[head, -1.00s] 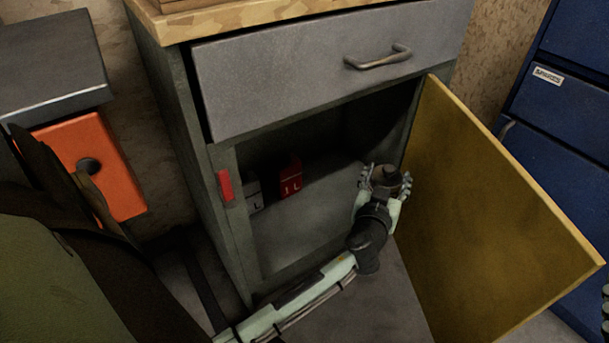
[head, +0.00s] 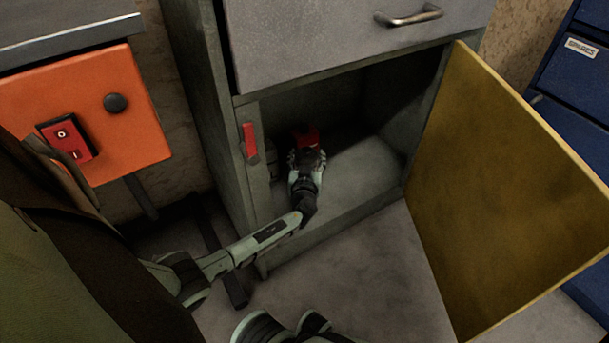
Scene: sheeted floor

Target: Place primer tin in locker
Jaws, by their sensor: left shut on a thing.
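The locker is the grey-green cabinet (head: 222,150) with its lower compartment open and its yellow door (head: 500,190) swung out to the right. My left gripper (head: 307,158) is inside the compartment, toward its left side, low over the floor of it. I cannot tell whether the held tin touches the compartment floor or the red container.
A grey container (head: 271,160) stands at the compartment's left edge. The compartment floor (head: 365,165) is clear to the right of my gripper. A closed drawer (head: 350,40) is above. An orange switch box (head: 135,125) is at left, blue drawers (head: 570,90) at right.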

